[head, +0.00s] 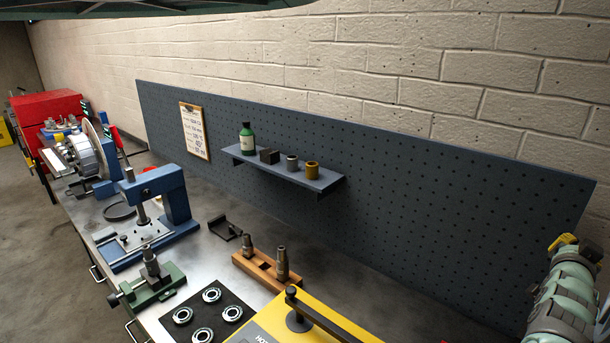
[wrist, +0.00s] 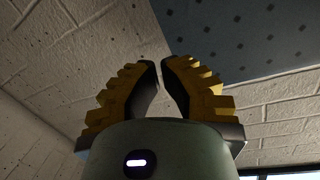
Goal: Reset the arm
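My gripper (wrist: 161,64) fills the middle of the wrist view, with two yellow-and-black ribbed fingers on a pale green body. The fingertips come together with only a thin gap, and nothing shows between them. Behind them are the block wall and part of the blue pegboard. In the head view my pale green arm (head: 566,298) stands at the lower right edge, in front of the right end of the pegboard. A yellow and black part shows at its top. The rest of the arm is cut off by the frame.
The steel bench (head: 203,263) carries a blue press (head: 178,196), a green fixture (head: 152,288), a wooden block with metal posts (head: 266,270), a black mat with rings (head: 238,322) and a yellow machine (head: 322,318). A shelf (head: 321,183) with small items juts from the pegboard (head: 420,215).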

